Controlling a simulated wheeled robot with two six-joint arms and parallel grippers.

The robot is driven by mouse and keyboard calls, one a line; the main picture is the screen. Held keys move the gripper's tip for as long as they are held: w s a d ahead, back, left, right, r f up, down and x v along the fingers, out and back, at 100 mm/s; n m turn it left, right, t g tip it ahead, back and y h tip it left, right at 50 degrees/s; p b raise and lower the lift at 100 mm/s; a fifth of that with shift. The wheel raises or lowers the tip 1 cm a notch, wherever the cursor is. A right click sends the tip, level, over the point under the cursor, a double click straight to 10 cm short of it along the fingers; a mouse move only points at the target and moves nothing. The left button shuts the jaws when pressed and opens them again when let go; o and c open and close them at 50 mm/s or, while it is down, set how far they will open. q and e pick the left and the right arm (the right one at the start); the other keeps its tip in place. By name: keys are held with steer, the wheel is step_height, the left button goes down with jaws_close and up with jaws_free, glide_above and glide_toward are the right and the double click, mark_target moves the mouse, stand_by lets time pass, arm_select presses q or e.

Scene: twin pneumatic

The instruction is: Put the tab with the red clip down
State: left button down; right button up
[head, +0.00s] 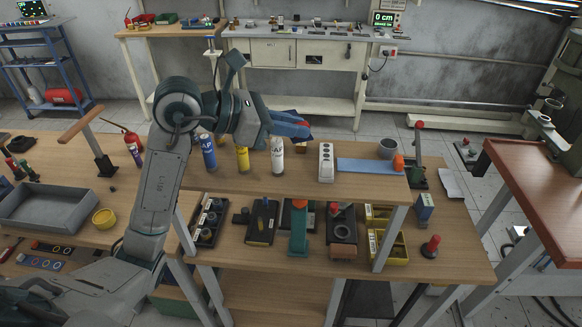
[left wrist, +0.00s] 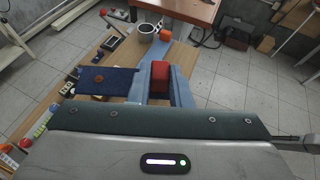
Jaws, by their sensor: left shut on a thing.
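My left gripper (head: 291,127) is held above the raised wooden shelf, over a white spray can. Its blue fingers are shut on a red clip (left wrist: 159,78), which shows between them in the left wrist view. A dark blue tab (left wrist: 112,81) with a small copper-coloured round spot sticks out to the left of the fingers there. How clip and tab join is hidden by the finger. My right gripper is not in view.
Boxes and tools crowd the bench below.

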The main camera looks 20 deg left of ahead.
arm_select(q)
steer(key=p, duration=0.1)
glide_above(292, 185)
step_height(292, 185, down, 6)
steer(key=shift+f, duration=0.15)
steer(key=shift+s+f+p, duration=0.1)
steer(key=shift+f+p, duration=0.2)
steer(key=shift+f, duration=0.25)
step_height(292, 185, down, 4)
steer(key=shift+p, duration=0.6)
steer(key=shift+f, duration=0.2)
steer(key=shift+f, duration=0.2)
steer(key=c, duration=1.6)
jaws_free()
steer(key=shift+r, duration=0.1)
